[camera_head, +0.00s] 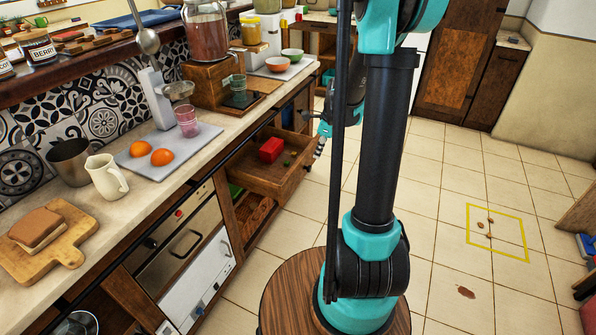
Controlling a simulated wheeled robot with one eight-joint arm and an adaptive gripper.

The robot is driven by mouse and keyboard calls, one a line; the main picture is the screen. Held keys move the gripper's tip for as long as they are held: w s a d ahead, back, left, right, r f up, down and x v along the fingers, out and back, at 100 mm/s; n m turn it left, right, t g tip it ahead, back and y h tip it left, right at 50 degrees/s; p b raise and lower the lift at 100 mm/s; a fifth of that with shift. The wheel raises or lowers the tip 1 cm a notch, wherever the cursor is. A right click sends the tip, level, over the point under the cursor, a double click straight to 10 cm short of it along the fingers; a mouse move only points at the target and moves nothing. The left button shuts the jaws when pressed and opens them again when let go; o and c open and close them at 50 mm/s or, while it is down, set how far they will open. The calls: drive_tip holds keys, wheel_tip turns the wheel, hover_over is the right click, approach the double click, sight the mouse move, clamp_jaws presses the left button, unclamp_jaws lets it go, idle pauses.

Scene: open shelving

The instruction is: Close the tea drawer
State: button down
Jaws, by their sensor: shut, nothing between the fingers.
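The tea drawer (262,178) is a wooden drawer pulled open from the counter front, in the middle of the head view. A red box (271,150) and small green items (290,155) lie inside it. My gripper (318,152) is shut and empty at the right, by the outer face of the drawer front. Whether it touches the drawer front I cannot tell. My own arm hides part of the space right of the gripper.
The counter (140,195) above holds a grey tray (160,160) with oranges, a white pitcher (106,177) and a cutting board (55,250). Below the drawer is an open compartment (250,215) with a basket. The tiled floor (440,220) at the right is mostly clear.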

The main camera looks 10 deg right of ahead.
sight(301, 167)
drive_tip(key=shift+m, duration=0.6)
drive_tip(key=shift+w+a+f, duration=0.75)
drive_tip(key=shift+a+f, duration=0.1)
drive_tip(key=shift+f, duration=0.85)
drive_tip(key=shift+w+a+f, duration=0.8)
drive_tip(key=shift+a+f, duration=0.1)
drive_tip(key=shift+f, duration=0.8)
drive_tip(key=shift+w+a+f, duration=0.75)
drive_tip(key=shift+a+f, duration=0.1)
drive_tip(key=shift+f, duration=0.85)
drive_tip(key=w+a, duration=1)
drive_tip(key=a, duration=0.4)
